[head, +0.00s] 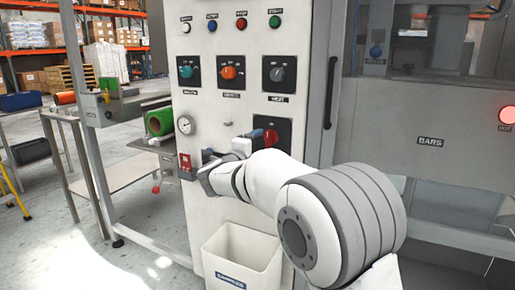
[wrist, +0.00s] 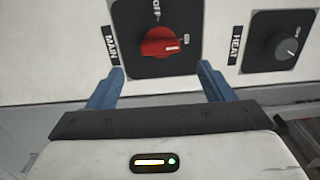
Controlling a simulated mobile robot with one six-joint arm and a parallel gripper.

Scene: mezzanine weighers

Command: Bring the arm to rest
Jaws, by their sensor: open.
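My gripper (wrist: 162,76) is open and empty in the wrist view, its two blue fingers apart. The red MAIN switch (wrist: 160,42) on its black plate is just beyond the fingertips, between their lines. Whether a finger touches the panel I cannot tell. In the head view my arm reaches in from the lower right to the front of the grey-white control panel (head: 215,115). The red MAIN switch (head: 270,137) shows there just above my wrist, its plate partly hidden. The fingers are hard to make out there.
The black HEAT knob (head: 278,74) sits above the MAIN switch; it also shows in the wrist view (wrist: 285,48). A white bin (head: 243,250) hangs below my wrist. A door handle (head: 330,92) stands right of the panel. A bench (head: 125,175) stands left.

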